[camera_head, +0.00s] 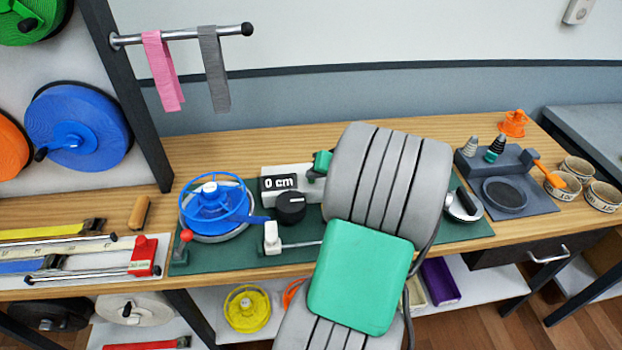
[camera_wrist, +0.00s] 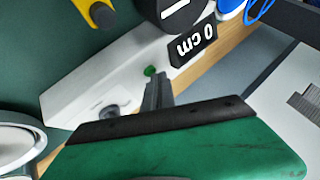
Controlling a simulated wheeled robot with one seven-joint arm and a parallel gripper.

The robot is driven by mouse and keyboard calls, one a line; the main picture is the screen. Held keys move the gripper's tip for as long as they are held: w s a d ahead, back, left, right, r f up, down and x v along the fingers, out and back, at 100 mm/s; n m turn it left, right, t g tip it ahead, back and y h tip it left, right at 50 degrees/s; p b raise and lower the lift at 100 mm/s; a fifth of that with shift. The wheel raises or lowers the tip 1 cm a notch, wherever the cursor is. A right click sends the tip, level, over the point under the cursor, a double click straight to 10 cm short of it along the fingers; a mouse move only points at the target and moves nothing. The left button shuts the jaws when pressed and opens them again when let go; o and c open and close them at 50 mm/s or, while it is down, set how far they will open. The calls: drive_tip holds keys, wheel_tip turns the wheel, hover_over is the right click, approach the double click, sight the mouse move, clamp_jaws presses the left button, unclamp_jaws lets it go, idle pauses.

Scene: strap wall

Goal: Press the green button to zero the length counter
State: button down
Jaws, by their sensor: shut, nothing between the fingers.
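The length counter is a white box (camera_head: 308,170) with a black display (camera_head: 280,183) reading "0 cm" and a black knob (camera_head: 291,207). The small round green button (camera_wrist: 150,71) stands on the white box beside the display. My gripper (camera_wrist: 156,78) is shut and empty, its fingertips very close to the button. I cannot tell whether they touch it. In the head view my arm covers the right part of the box, and I cannot make out the button there.
A blue spool (camera_head: 212,208) sits left of the counter on the green mat (camera_head: 215,261). A white clamp (camera_head: 272,238) stands in front. Pink (camera_head: 163,70) and grey (camera_head: 214,68) straps hang from a rail. Rulers lie at the left. A dark grey stand (camera_head: 505,193) is at the right.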

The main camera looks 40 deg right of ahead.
drive_tip(key=shift+r+p, duration=0.7)
drive_tip(key=shift+r, duration=0.2)
drive_tip(key=shift+r+p, duration=1.75)
drive_tip(key=shift+r, duration=0.75)
